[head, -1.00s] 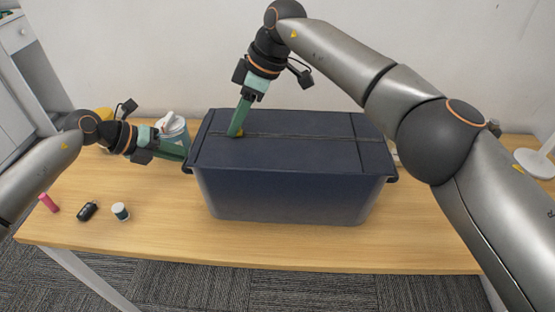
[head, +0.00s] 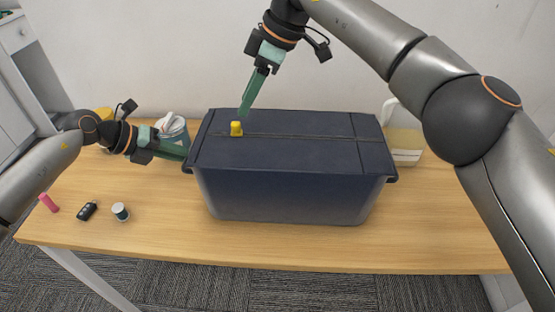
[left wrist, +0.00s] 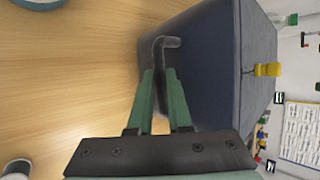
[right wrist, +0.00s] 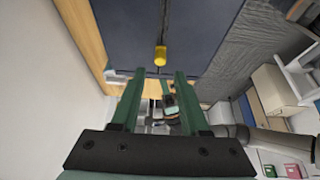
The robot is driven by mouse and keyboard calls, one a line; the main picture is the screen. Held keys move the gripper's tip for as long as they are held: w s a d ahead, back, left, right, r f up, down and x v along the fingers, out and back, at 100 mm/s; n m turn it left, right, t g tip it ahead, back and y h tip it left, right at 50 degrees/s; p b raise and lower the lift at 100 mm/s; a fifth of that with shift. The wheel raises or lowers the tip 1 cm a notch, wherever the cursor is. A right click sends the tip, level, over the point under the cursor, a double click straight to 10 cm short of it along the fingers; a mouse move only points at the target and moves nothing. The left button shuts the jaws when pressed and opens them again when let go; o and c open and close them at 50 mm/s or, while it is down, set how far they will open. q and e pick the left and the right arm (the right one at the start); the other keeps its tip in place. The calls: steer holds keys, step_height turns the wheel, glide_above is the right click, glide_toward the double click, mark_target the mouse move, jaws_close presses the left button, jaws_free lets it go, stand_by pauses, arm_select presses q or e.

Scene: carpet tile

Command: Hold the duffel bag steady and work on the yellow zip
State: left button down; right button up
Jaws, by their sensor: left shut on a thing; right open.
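The dark blue duffel bag (head: 290,190) stands boxlike on the table, with a zip line running lengthwise along its top. The yellow zip pull (head: 236,129) stands near the left end of that line; it also shows in the left wrist view (left wrist: 268,70) and the right wrist view (right wrist: 160,56). My left gripper (head: 186,153) is shut on the dark handle (left wrist: 160,50) at the bag's left end. My right gripper (head: 243,112) is open and empty, just above and behind the yellow pull, apart from it in the right wrist view.
A pink cylinder (head: 48,203), a black key fob (head: 87,210) and a small white-topped jar (head: 120,211) lie at the table's front left. A lidded tub (head: 172,128) stands behind my left gripper. A pale box (head: 405,147) is behind right. The table's front right is clear.

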mark_target(235, 123)
stand_by(0.4)
steer(key=shift+s+d+y, duration=0.1)
steer(key=shift+d+y, duration=0.15)
steer(key=shift+y, duration=0.55)
steer(key=shift+d+x, duration=0.2)
steer(key=shift+x, duration=2.9)
steer(key=shift+f, duration=0.15)
steer(key=shift+c, duration=0.2)
jaws_close()
